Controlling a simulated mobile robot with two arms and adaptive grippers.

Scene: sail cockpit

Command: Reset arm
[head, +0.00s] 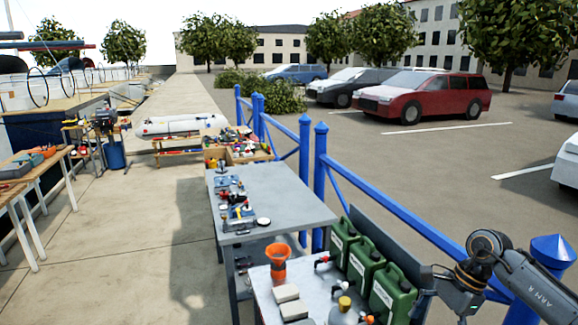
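My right arm comes in from the right edge of the head view, bent at a dark joint. My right gripper (424,296) seems to be the dark part at the arm's end, beside the green canisters. It is small and partly cut off, so I cannot tell whether it is open or shut, and no held object shows. My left arm and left gripper are not in view.
Green canisters (365,264), an orange funnel (278,262) and white blocks (290,302) stand on the near table (318,284). A grey table (285,199) with tools is behind it. A blue fence (319,180) runs alongside. Pavement at left (130,255) is clear.

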